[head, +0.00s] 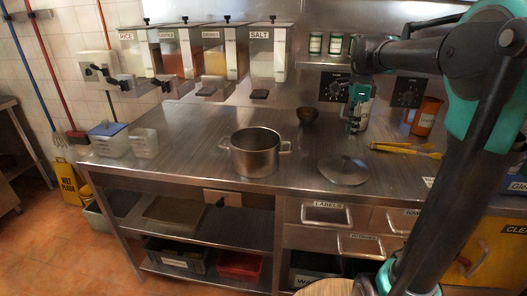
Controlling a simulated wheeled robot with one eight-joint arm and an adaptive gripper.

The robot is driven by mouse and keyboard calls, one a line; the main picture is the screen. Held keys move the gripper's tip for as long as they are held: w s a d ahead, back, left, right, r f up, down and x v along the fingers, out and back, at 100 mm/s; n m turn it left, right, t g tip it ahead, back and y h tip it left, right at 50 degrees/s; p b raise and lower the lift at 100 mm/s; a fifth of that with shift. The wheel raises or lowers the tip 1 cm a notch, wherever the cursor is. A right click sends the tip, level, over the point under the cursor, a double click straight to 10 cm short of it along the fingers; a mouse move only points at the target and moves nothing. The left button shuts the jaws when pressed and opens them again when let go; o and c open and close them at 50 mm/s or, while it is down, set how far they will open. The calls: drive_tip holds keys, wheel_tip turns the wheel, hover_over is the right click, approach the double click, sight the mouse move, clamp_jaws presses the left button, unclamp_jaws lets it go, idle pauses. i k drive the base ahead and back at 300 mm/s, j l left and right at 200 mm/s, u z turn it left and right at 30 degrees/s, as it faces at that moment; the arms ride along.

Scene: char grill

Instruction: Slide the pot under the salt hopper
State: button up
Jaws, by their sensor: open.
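A steel pot (254,156) with two side handles stands upright and uncovered on the steel counter, near its front edge. The salt hopper (268,54), labelled SALT, is the rightmost of the wall dispensers, behind the pot and slightly to its right. A dark outlet paddle (259,94) shows below it. The pot is in front of the hopper, not beneath it. My gripper (354,124) hangs above the counter to the right of the pot, open and apart from it. My arm hides part of the back right of the counter.
A lid (343,170) lies right of the pot. A dark bowl (307,115) stands behind it. Yellow tongs (406,149) and an orange jug (426,116) are at the right. Clear containers (109,138) stand at the left. The counter (195,135) between pot and hoppers is clear.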

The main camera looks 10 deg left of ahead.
sight(256, 153)
drive_tip(key=l+u, duration=0.15)
drive_tip(key=u, duration=0.25)
drive_tip(key=l+u, duration=0.15)
drive_tip(key=u, duration=0.25)
drive_tip(key=l+u, duration=0.15)
drive_tip(key=u, duration=0.25)
drive_tip(key=k, duration=0.05)
